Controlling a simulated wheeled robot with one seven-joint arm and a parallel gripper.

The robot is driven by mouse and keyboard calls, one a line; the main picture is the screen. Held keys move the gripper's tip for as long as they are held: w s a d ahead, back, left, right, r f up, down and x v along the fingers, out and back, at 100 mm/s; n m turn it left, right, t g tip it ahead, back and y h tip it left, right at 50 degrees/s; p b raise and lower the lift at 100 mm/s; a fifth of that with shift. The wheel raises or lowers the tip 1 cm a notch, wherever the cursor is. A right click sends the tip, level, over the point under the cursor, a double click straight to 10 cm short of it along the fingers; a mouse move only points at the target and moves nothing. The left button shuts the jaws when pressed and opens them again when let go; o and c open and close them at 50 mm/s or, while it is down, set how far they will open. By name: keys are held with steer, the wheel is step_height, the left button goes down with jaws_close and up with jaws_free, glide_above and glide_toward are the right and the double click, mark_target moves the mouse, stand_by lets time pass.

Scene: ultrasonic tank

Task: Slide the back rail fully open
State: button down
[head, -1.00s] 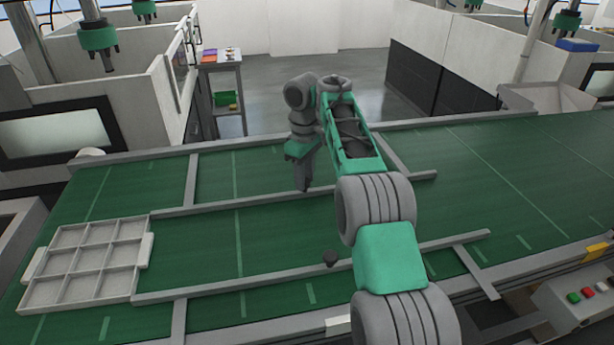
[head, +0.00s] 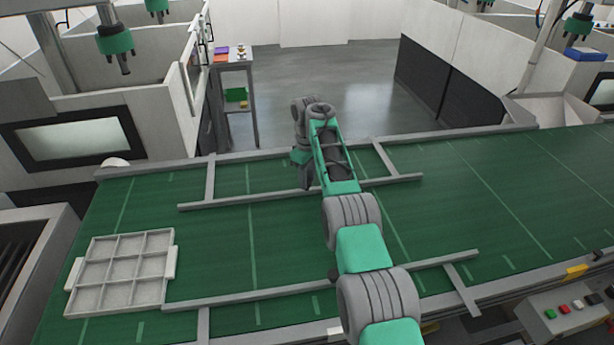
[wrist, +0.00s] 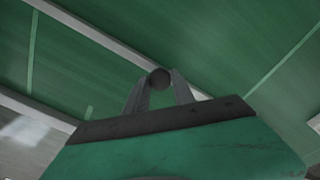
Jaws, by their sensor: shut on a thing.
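The back rail (head: 230,201) is a long grey bar over the green belt, parallel to the far edge and clear of it by a strip of belt. Grey cross bars (head: 384,158) link it to the far side frame. My gripper (head: 306,185) is at the middle of this rail, pointing down, partly hidden by my arm in the head view. In the wrist view its two fingers (wrist: 159,88) are closed around a dark round knob (wrist: 160,77), with the grey rail (wrist: 100,38) running behind it.
The front rail (head: 250,295) lies nearer me, its dark knob (head: 333,275) beside my arm. A pale compartment tray (head: 120,270) is on the belt (head: 500,205) at left. A control box with buttons (head: 570,312) stands at front right. The belt between the rails is bare.

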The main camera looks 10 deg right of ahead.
steer(key=shift+w+r, duration=0.1)
steer(key=c, duration=1.1)
jaws_free()
steer(key=shift+o, duration=0.2)
steer(key=shift+r, duration=1.35)
steer(key=b, duration=0.3)
steer(key=shift+s+f, duration=0.15)
steer(key=shift+s, duration=0.15)
steer(key=s+r+b, duration=1)
steer(key=s+b, duration=0.3)
steer(key=b, duration=0.1)
steer(key=shift+s+r, duration=0.25)
steer(key=shift+s, duration=0.05)
